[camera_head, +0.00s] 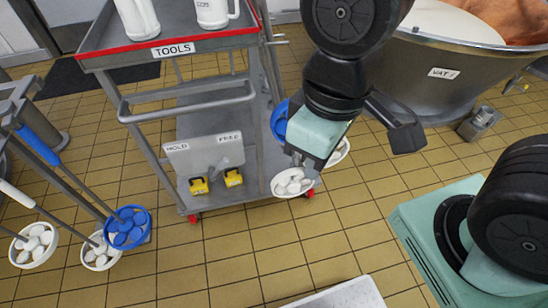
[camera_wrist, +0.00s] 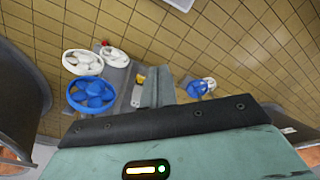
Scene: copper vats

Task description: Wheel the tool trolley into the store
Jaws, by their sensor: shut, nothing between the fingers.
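The tool trolley (camera_head: 222,38) stands upright at upper left in the head view. It has a red-edged grey top, a TOOLS label, a front handle rail (camera_head: 190,98) and red wheels. A low grey plate (camera_head: 205,152) reads HOLD at left and FREE at right. Two yellow pedals (camera_head: 198,186) (camera_head: 233,178) sit below it. My gripper (camera_head: 301,160) is shut and empty, at the trolley's right front side in the picture, hiding part of it. I cannot tell whether it touches anything. I cannot identify the store.
White jugs (camera_head: 138,18) stand on the trolley. Round white and blue heads (camera_head: 293,184) lie near my gripper; others with long handles (camera_head: 128,228) stand at left. A copper-lined vat (camera_head: 435,70) stands at upper right. A dark mat (camera_head: 88,77) lies behind.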

